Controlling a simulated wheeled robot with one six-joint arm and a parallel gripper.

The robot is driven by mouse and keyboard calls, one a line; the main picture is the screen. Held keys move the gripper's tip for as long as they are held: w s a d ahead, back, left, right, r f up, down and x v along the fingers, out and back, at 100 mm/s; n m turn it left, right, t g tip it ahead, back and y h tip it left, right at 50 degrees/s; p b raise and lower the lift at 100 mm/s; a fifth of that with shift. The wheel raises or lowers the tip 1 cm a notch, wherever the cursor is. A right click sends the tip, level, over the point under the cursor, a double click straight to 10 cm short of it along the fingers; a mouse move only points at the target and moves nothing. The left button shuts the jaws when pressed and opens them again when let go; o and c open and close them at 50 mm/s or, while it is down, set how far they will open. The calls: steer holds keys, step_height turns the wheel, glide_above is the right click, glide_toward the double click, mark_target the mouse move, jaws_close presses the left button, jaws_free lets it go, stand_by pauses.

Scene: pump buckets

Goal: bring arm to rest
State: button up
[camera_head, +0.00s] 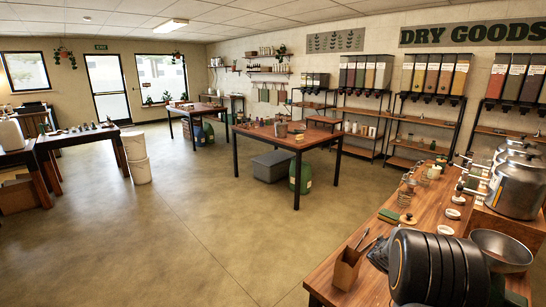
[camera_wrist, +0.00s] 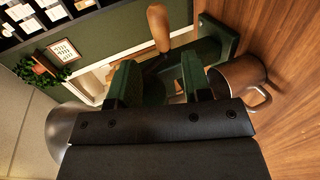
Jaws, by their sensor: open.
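My gripper (camera_wrist: 160,78) shows in the wrist view with its two dark green fingers apart. Nothing is clearly held between them. A rounded wooden handle (camera_wrist: 158,27) stands beyond the fingertips, on a dark piece partly hidden by the fingers; I cannot tell whether anything touches it. A metal mug (camera_wrist: 238,76) with a loop handle is right of the right finger, against a wooden surface (camera_wrist: 290,60). A grey metal rounded vessel (camera_wrist: 66,130) is at the left, partly hidden by my gripper's body.
In the head view, a wooden counter (camera_head: 343,290) at right carries a metal bowl (camera_head: 500,246), large metal canisters (camera_head: 517,185) and small items. The middle floor (camera_head: 200,210) is clear.

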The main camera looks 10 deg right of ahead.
steer(key=b+x, duration=0.2)
steer(key=x, duration=0.5)
stand_by(0.4)
steer(key=c, duration=0.6)
